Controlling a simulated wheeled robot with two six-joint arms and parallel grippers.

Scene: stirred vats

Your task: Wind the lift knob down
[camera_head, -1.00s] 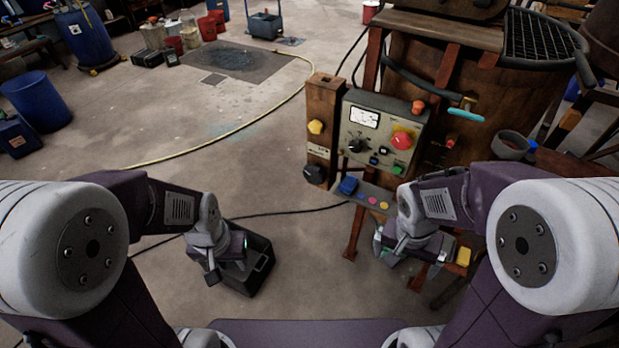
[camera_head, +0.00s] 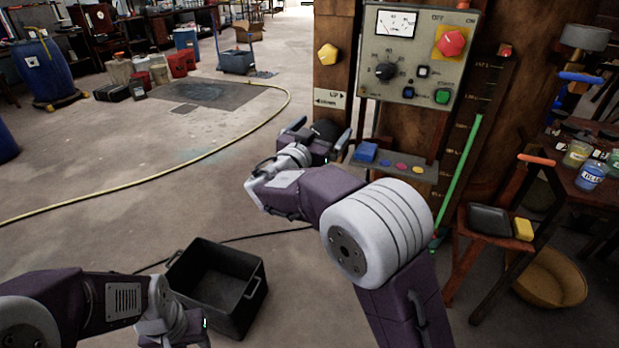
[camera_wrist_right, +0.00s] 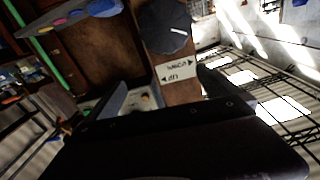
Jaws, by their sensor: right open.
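The lift knob is black and faceted, low on the wooden post below a white label with UP and DOWN arrows (camera_head: 330,98). In the head view the knob (camera_head: 326,129) shows partly behind my right gripper (camera_head: 318,133). In the right wrist view the knob (camera_wrist_right: 166,26), with a pale pointer line, lies beyond the fingertips, and the label (camera_wrist_right: 177,72) is nearer them. The right gripper (camera_wrist_right: 163,80) is open and empty, its fingers apart from the knob. My left gripper (camera_head: 178,332) is low at the left, partly cut off; its fingers are unclear.
A yellow knob (camera_head: 327,54) sits higher on the post. A small shelf (camera_head: 425,174) holds a blue block. A black crate (camera_head: 207,318) stands on the floor. Open floor lies left of the post.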

